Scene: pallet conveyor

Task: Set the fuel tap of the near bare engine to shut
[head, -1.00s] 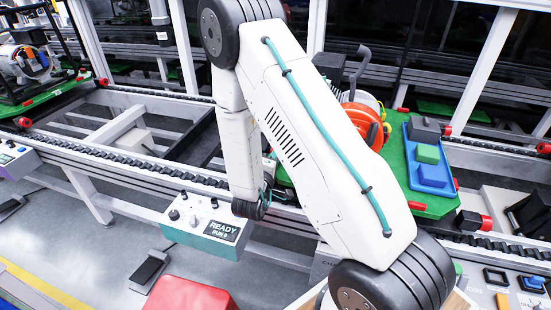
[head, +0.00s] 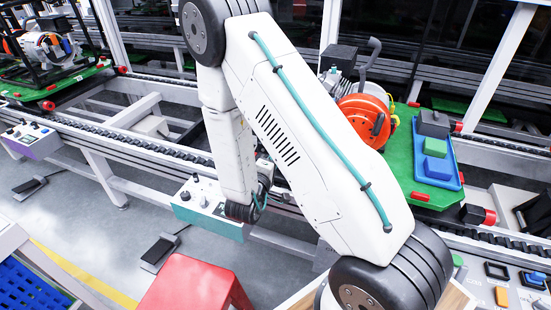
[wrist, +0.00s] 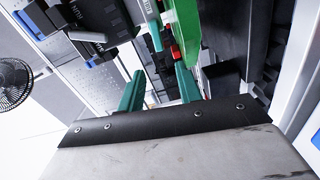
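The near bare engine (head: 364,112), with a large orange-red round housing and a grey curved pipe, sits on a green pallet (head: 400,160) on the conveyor. My arm covers its left and lower parts. I cannot make out its fuel tap in either view. My gripper (wrist: 160,88) shows in the wrist view as two teal fingers standing apart, with nothing between them. In the wrist view a green pallet edge (wrist: 186,28) with a red corner piece lies beyond the fingertips.
A blue tray (head: 459,183) with several blocks lies on the pallet. A control box (head: 195,207) stands at the conveyor's front, with a red stool (head: 190,285) nearer. A button panel (head: 505,285) is at lower right. A black-framed engine (head: 50,45) sits far left.

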